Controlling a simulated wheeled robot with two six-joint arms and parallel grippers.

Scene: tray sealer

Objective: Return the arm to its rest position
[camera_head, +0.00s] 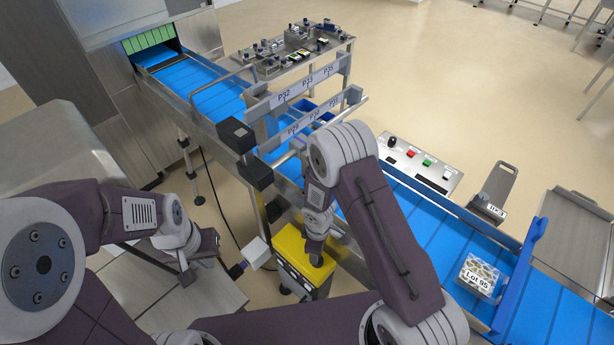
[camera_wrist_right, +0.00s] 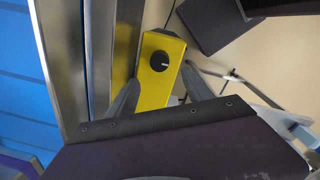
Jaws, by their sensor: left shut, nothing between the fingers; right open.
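My left arm comes in from the left in the head view. Its gripper (camera_head: 188,278) points down over a grey surface at the lower left, shut and empty. My right arm arches up in the middle and its wrist hangs down. The right gripper (camera_head: 316,259) is over the yellow box (camera_head: 291,243) beside the conveyor; its fingertips are hidden there. In the right wrist view the open fingers (camera_wrist_right: 161,72) are on either side of the yellow box (camera_wrist_right: 154,94), with its black knob (camera_wrist_right: 161,61) between them. I cannot tell whether they touch it.
The blue conveyor (camera_head: 418,208) runs diagonally past the right arm. A white tray labelled Lot 96 (camera_head: 479,281) sits on it at the right. A black block (camera_head: 236,135) and labelled rails (camera_head: 303,84) stand close to the right elbow. A control panel (camera_head: 419,163) lies beyond the belt.

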